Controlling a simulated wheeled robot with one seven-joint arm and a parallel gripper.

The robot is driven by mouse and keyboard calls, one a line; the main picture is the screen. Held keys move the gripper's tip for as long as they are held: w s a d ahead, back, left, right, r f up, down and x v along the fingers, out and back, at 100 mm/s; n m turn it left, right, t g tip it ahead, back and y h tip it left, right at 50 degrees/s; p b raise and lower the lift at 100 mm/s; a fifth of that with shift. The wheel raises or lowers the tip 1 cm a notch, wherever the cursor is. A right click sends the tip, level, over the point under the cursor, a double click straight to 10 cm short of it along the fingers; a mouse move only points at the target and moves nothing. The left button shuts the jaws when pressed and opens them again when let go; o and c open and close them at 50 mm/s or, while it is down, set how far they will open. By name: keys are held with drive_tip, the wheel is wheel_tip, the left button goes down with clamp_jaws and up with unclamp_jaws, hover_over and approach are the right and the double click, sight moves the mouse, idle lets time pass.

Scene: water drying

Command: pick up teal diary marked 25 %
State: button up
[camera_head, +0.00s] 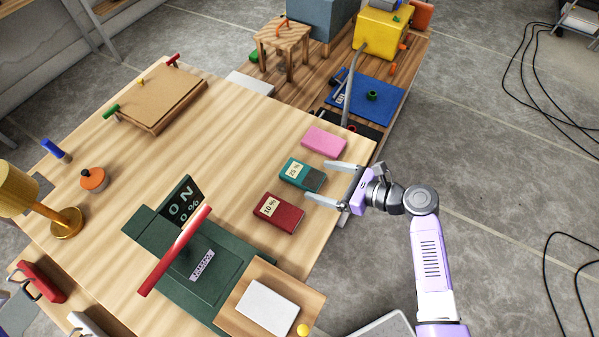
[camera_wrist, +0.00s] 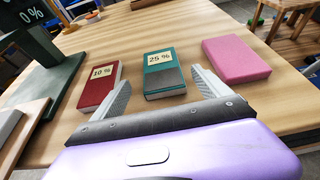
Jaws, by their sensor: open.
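The teal diary (camera_head: 303,174) lies flat on the wooden table near its right edge, with a cream label. In the wrist view the teal diary (camera_wrist: 164,74) shows its "25 %" label, ahead of and between the fingers. My gripper (camera_head: 318,182) is open and empty. Its fingers point left at the diary's right side, one on each side of its line. In the wrist view my gripper (camera_wrist: 162,85) shows both fingers spread, with the diary a little beyond or just at the tips; I cannot tell whether they touch.
A red diary marked 10 % (camera_head: 279,212) lies on the near side of the teal one. A pink block (camera_head: 324,141) lies on its far side. A dark green device with a red bar (camera_head: 176,250) stands to the left. Bare table (camera_head: 235,150) lies left of the teal diary.

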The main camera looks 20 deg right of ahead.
sight(304, 175)
drive_tip(key=shift+r+p+x, duration=0.2)
drive_tip(key=shift+p+x, duration=0.1)
drive_tip(key=shift+x, duration=2.45)
drive_tip(key=shift+w+d, duration=0.1)
drive_tip(key=shift+w, duration=0.05)
drive_tip(key=c, duration=1.5)
drive_tip(key=shift+r, duration=0.15)
